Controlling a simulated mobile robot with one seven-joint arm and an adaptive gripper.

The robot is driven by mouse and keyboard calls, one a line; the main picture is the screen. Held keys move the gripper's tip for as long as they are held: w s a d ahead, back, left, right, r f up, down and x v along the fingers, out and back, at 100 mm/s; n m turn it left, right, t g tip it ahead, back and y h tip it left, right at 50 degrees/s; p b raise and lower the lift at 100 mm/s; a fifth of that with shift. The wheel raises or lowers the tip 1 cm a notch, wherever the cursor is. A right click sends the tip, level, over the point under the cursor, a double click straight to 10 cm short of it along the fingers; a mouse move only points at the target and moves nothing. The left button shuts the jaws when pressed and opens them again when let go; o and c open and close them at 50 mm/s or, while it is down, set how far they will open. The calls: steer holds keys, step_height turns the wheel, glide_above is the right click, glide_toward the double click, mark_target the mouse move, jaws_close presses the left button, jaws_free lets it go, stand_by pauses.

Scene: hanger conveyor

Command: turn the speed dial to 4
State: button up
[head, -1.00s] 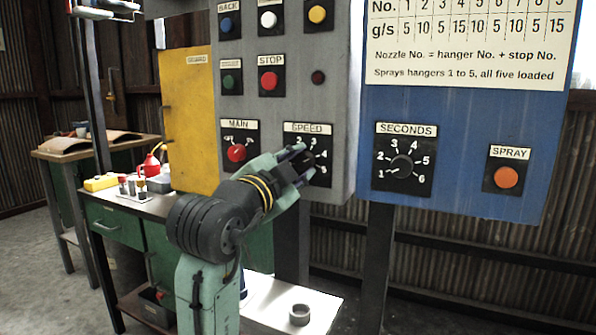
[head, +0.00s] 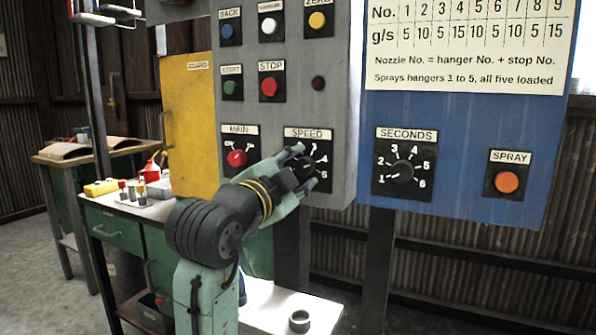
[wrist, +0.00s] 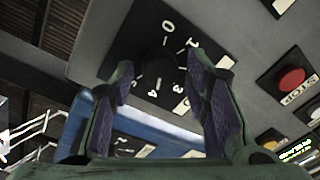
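The speed dial is a dark knob on a black numbered plate (head: 322,190) under the SPEED label (head: 308,133) on the grey panel. In the head view my gripper (head: 303,167) is in front of the plate and hides most of the knob; 3, 4 and 5 show beside it. In the wrist view the knob (wrist: 159,67) lies between the tips of my two spread fingers, with 0, 1, 4 and 5 readable around it. My gripper (wrist: 160,82) looks open, with narrow gaps beside the knob.
The red MAIN switch (head: 237,158) is just left of the dial. STOP (head: 269,87) and other buttons are above. The SECONDS dial (head: 402,172) and orange SPRAY button (head: 507,182) are on the blue panel at right. A yellow guard door (head: 190,120) stands at left.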

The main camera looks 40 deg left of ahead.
steer(key=shift+o, duration=0.4)
steer(key=r+v, duration=0.1)
steer(key=v, duration=1.1)
steer(key=shift+f, duration=0.45)
